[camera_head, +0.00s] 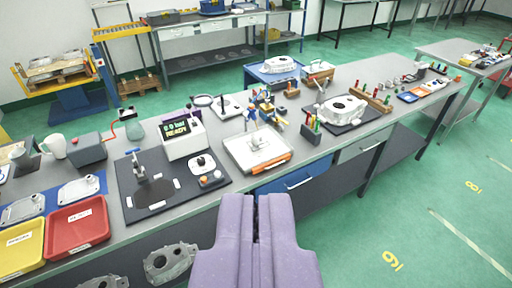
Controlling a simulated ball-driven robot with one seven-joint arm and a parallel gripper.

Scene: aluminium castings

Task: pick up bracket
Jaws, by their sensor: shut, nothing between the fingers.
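My gripper (257,203), with two wide purple fingers, is at the bottom middle. It is shut and empty, in front of the long workbench's near edge. I cannot tell for sure which part is the bracket. A flat grey metal plate (79,190) with holes lies on a blue mat at the left, with a similar plate (21,211) beside it. A larger pale casting (341,108) sits on a dark mat farther right along the bench. Another casting (168,262) lies on the lower shelf, left of my gripper. My gripper touches none of these.
The grey workbench (335,89) crosses the view and is crowded. Red (76,228) and yellow (20,249) trays sit at its left front. A display unit (182,138) and white tray (257,150) stand mid-bench. A blue drawer (293,178) is below. Green floor (430,190) at right is open.

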